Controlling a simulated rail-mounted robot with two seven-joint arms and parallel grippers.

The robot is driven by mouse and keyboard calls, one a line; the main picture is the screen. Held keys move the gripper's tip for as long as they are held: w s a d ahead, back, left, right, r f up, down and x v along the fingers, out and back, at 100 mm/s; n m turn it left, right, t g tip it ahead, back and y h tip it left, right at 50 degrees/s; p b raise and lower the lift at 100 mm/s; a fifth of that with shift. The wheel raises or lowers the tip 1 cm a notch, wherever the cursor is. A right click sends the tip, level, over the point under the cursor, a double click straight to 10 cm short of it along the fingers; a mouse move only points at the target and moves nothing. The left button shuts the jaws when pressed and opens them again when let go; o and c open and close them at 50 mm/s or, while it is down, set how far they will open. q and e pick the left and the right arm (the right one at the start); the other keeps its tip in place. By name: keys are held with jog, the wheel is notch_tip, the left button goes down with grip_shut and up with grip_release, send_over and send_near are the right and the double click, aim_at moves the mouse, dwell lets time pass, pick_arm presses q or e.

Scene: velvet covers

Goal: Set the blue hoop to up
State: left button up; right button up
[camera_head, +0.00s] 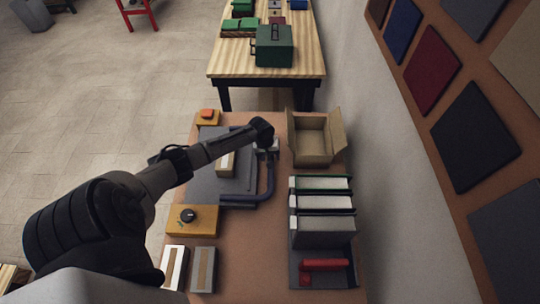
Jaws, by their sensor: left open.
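The blue hoop (268,184) is a dark blue-grey bent bar along the right and front edges of a grey panel (205,185) on the brown table. It appears to lie low, close to the panel; its far end is hidden behind my gripper. My left arm reaches in from the lower left across the panel. My left gripper (268,150) is open at the hoop's far right part. I cannot tell whether its fingers touch the hoop or stand around it. My right gripper is not in view.
An open carton (313,140) and a rack of files (322,202) stand close on the right. A yellow box with a black knob (188,215) and an orange-button box (207,115) flank the panel.

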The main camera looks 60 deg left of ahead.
pick_arm(q)
jog(key=shift+c, duration=0.3)
grip_shut()
dwell(0.3)
